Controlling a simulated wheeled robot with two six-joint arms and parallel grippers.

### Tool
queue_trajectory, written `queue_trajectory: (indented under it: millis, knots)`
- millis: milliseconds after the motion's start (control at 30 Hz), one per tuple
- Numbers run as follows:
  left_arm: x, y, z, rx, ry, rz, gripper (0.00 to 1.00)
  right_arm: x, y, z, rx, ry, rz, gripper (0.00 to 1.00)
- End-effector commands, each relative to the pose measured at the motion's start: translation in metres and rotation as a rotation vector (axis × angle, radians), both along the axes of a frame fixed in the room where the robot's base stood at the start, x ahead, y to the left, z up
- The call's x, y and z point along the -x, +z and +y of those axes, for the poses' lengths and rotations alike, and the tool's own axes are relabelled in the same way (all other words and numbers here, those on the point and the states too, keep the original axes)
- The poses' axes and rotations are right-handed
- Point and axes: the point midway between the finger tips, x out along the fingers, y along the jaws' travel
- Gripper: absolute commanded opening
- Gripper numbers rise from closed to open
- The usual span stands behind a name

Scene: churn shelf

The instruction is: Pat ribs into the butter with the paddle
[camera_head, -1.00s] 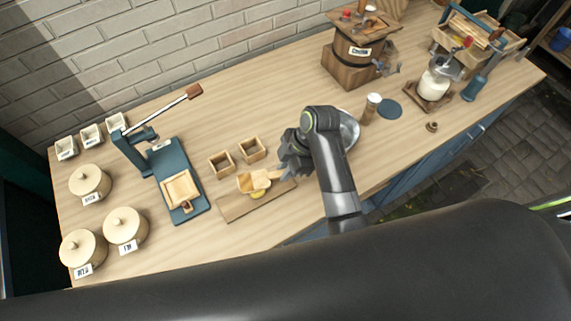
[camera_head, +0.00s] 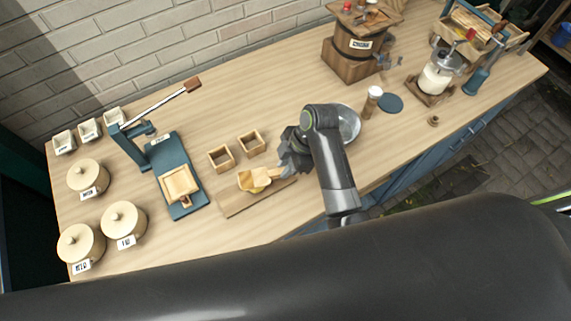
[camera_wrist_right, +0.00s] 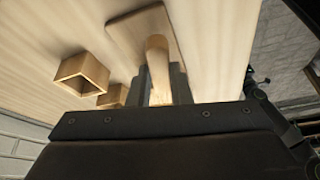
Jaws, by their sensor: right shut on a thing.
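My right gripper (camera_head: 284,165) is shut on the paddle's handle, which also shows between the fingers in the right wrist view (camera_wrist_right: 158,68). The pale wooden paddle (camera_head: 251,178) reaches left from the fingers, over the wooden board (camera_head: 232,207). Yellow butter (camera_head: 262,181) shows beside and under the paddle, mostly covered by it. I cannot tell whether the paddle touches the butter, or whether the butter has ribs. My left gripper is not in view.
Two small open wooden boxes (camera_head: 221,158) (camera_head: 251,143) stand just behind the board. A blue lever press (camera_head: 185,205) and lidded pots (camera_head: 123,222) are to the left. A metal bowl (camera_head: 351,123) and a shaker (camera_head: 371,102) stand behind my right arm.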

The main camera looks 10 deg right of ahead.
Motion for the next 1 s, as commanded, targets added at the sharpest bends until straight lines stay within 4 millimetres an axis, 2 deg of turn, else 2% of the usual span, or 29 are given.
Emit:
queue_trajectory:
  millis: [1000]
  knots:
    - [-0.0002, -0.0038, -0.0002, 0.000, 0.000, 0.000, 0.36, 0.0000, -0.0095, -0.0001, 0.000, 0.000, 0.000, 0.00]
